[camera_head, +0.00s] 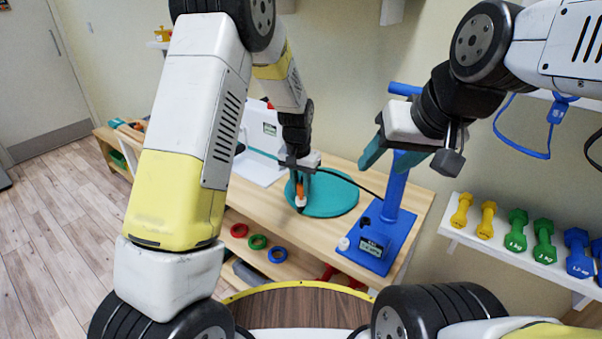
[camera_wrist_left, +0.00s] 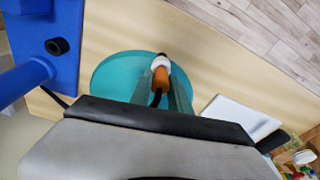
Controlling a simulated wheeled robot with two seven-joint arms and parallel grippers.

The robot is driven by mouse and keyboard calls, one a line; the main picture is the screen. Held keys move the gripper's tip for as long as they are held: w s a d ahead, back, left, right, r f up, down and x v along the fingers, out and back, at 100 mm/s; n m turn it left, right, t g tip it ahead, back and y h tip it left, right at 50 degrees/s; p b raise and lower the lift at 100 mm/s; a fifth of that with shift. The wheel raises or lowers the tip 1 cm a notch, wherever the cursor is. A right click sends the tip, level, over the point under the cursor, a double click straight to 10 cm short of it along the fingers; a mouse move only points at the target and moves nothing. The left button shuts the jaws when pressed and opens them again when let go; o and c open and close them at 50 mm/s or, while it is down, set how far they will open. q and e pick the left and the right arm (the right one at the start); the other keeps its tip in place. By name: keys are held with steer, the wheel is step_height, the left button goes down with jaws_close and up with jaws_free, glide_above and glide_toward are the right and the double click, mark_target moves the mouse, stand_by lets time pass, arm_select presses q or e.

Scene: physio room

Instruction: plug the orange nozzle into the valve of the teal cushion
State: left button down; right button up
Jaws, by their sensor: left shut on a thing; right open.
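The teal cushion (camera_head: 330,196) is a round flat disc lying on the wooden table; it also shows in the left wrist view (camera_wrist_left: 112,75). My left gripper (camera_head: 301,190) is shut on the orange nozzle, over the cushion's left part in the head view. The nozzle's tip meets or nearly meets the valve; I cannot tell how deep it sits. A dark hose trails from the nozzle. My right gripper (camera_head: 394,152) is open and empty, in the air near the blue pump.
A blue pump stand (camera_head: 380,236) with an upright column stands right of the cushion. A white device (camera_head: 262,140) is behind at the left. Coloured dumbbells (camera_head: 515,230) line a shelf at right. Coloured rings (camera_head: 258,242) lie on the lower shelf.

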arm_select(q)
steer(key=shift+f, duration=0.2)
steer(key=c, duration=1.1)
jaws_free()
steer(key=shift+c, duration=0.2)
steer(key=shift+r, duration=3.5)
